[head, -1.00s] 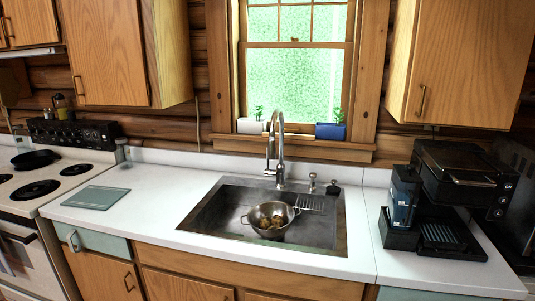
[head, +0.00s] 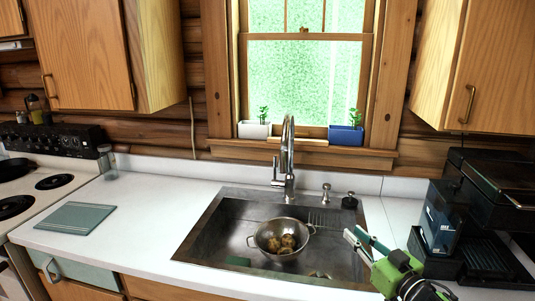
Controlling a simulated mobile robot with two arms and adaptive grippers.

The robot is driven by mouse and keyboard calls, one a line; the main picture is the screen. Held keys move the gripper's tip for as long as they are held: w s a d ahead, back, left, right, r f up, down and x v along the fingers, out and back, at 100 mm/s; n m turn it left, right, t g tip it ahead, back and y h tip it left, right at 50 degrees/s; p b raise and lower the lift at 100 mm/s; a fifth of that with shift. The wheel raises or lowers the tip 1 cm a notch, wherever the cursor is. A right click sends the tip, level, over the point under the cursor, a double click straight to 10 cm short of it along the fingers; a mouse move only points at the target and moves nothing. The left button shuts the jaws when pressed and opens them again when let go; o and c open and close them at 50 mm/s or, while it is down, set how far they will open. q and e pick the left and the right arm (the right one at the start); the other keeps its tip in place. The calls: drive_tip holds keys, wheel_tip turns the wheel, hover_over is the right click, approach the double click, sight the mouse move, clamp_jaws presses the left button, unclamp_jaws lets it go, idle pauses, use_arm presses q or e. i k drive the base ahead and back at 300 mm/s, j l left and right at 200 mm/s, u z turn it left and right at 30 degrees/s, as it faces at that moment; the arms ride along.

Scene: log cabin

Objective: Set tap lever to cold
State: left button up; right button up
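The chrome tap (head: 287,150) stands behind the sink, its tall spout arching up in front of the window. Its small lever (head: 276,174) sticks out on the left side of the tap body and looks roughly upright; I cannot read any hot or cold mark. My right gripper (head: 353,231), green with pale and teal fingers, is over the right rim of the sink, to the right of and in front of the tap. Its fingers look apart with nothing between them, and it does not touch the tap. My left gripper is not in view.
The steel sink (head: 206,235) holds a colander (head: 268,247) with brown items and a green piece (head: 238,261). A soap dispenser (head: 326,193) and a dark-topped fitting (head: 349,201) stand right of the tap. A coffee machine (head: 440,218) is at the right. The left counter is mostly clear.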

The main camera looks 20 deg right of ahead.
sight(274, 182)
drive_tip(key=i+j, duration=0.1)
drive_tip(key=i, duration=1.2)
